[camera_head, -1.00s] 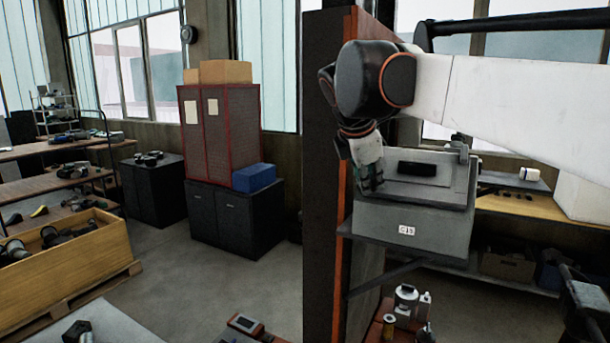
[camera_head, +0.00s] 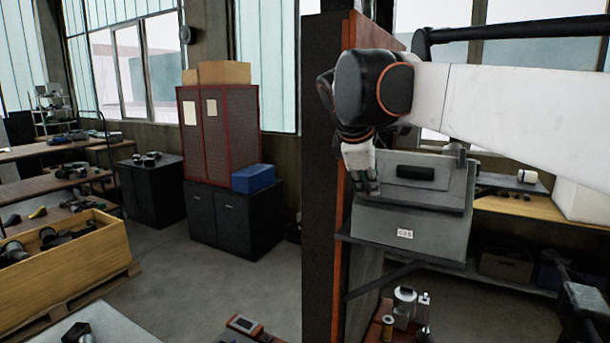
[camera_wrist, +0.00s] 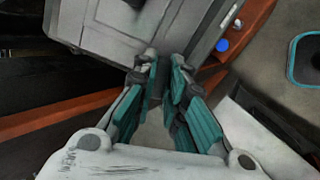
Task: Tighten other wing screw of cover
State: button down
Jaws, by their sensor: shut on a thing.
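The grey box (camera_head: 395,222) with a small white label stands on a shelf at right of centre in the head view. Its cover (camera_head: 440,188) has a black handle (camera_head: 415,172); the cover also shows in the wrist view (camera_wrist: 120,25). My gripper (camera_head: 367,188) reaches down at the cover's left edge. In the wrist view my gripper (camera_wrist: 164,65) is shut with its fingertips close together at the cover's edge. The wing screw between them is small and mostly hidden by the fingers. A grey fitting (camera_head: 455,152) stands at the cover's back right.
An orange-edged dark panel (camera_head: 335,110) stands close left of my gripper. Small bottles and cans (camera_head: 405,305) stand below the box. A workbench (camera_head: 520,207) lies behind at right. A red cabinet (camera_head: 220,135) is farther left, with open floor before it.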

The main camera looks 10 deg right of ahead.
jog(key=m, duration=0.4)
jog(key=shift+p, duration=0.4)
jog(key=shift+m, duration=0.3)
jog(key=shift+r+m, duration=0.1)
jog(key=shift+m, duration=0.3)
jog(key=m, duration=0.3)
jog(key=shift+w+p, duration=0.1)
jog(key=shift+p, duration=0.25)
jog(key=shift+m, duration=0.4)
jog(key=shift+m, duration=0.4)
jog(key=m, duration=0.3)
jog(key=shift+p, duration=0.3)
jog(key=shift+m, duration=0.4)
